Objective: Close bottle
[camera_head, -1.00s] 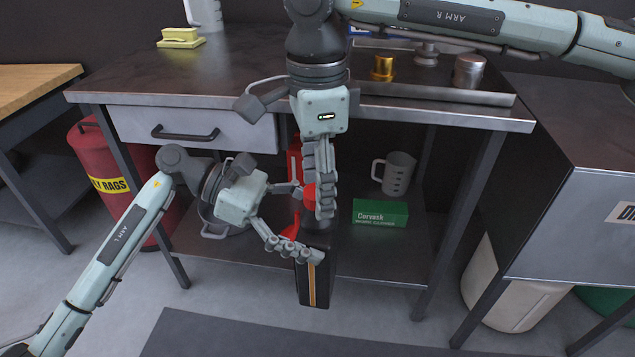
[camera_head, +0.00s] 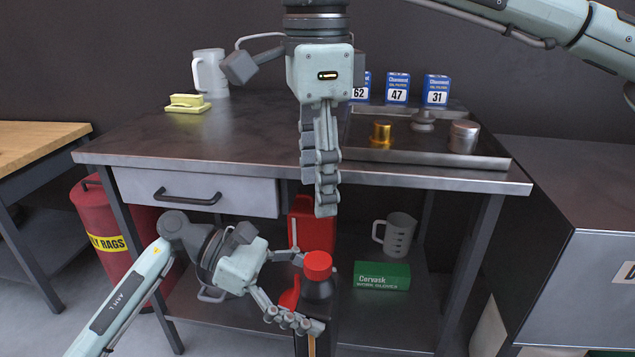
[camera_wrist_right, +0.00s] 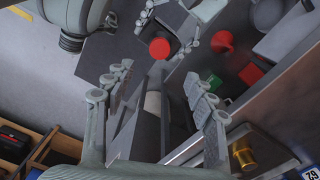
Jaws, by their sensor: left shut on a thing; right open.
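A black bottle (camera_head: 318,287) with a red cap (camera_head: 318,260) on its top stands upright in front of the workbench. My left gripper (camera_head: 302,290) is shut on the bottle's body from the left, and its fingers and the frame edge hide much of the lower part. My right gripper (camera_head: 326,205) is open and empty, pointing down above the cap with a clear gap. In the right wrist view, the red cap (camera_wrist_right: 160,48) lies beyond the spread fingers of the right gripper (camera_wrist_right: 160,78). I cannot tell how tightly the cap sits.
The workbench's front edge (camera_head: 420,178) is close behind my right gripper. A metal tray (camera_head: 400,158) there holds a brass part (camera_head: 381,133) and metal pieces. A red can (camera_head: 300,210), a grey jug (camera_head: 396,235) and a green glove box (camera_head: 382,275) are on the lower shelf.

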